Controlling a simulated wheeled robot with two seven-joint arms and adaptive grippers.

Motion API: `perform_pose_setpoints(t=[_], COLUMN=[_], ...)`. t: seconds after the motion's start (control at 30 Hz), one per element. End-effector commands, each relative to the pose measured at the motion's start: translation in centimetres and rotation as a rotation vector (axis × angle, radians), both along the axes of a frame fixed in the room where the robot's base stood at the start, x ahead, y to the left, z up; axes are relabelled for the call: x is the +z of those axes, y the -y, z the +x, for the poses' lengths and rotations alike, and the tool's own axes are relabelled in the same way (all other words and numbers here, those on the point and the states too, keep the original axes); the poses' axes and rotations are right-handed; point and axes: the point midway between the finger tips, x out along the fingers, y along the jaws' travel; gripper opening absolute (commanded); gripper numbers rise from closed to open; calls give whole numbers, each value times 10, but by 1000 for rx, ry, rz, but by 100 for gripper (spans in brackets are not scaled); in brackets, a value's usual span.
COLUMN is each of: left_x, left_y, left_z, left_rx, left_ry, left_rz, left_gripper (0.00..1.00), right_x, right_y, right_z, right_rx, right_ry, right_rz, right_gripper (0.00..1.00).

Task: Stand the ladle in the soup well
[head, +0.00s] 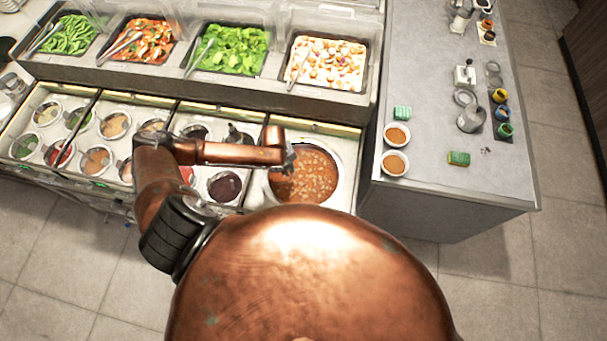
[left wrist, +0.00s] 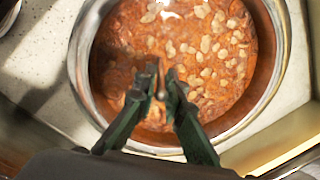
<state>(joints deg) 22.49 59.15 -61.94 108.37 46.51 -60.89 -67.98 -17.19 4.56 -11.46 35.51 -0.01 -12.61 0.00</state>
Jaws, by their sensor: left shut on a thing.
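The soup well (head: 335,158) is a round metal pot of orange-brown soup with pale pieces, at the right end of the sauce counter. Its rim (left wrist: 80,75) also shows in the left wrist view. My left gripper (head: 288,160) is over the left part of the well. In the left wrist view my left gripper (left wrist: 162,88) is shut on a thin upright piece, seemingly the end of the ladle's handle (left wrist: 161,92). The ladle's bowl is not visible, and I cannot tell whether it touches the soup. My right gripper is not in view.
Several small sauce wells (head: 97,160) fill the counter to the left. Trays of salad (head: 228,50) with tongs stand behind.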

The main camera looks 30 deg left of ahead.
Motion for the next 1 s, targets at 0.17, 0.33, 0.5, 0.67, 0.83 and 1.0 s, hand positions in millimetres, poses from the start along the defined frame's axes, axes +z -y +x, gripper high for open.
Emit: perform_pose_setpoints(t=[0.17, 0.33, 0.5, 0.67, 0.83, 1.0], left_x=[-2, -1, -2, -4, -6, -6], left_y=[0, 0, 1, 1, 0, 0], left_z=[0, 0, 0, 0, 0, 0], left_rx=[-1, -1, -1, -1, 0, 0], left_ry=[1, 1, 1, 1, 1, 0], left_rz=[0, 0, 0, -2, -1, 0], left_gripper=[0, 0, 0, 0, 0, 14], right_x=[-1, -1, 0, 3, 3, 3], right_y=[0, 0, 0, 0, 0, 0], right_z=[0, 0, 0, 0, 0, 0], right_rx=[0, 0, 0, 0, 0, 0], right_ry=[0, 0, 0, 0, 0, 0], right_rz=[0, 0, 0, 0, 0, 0], right_gripper=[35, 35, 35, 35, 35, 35])
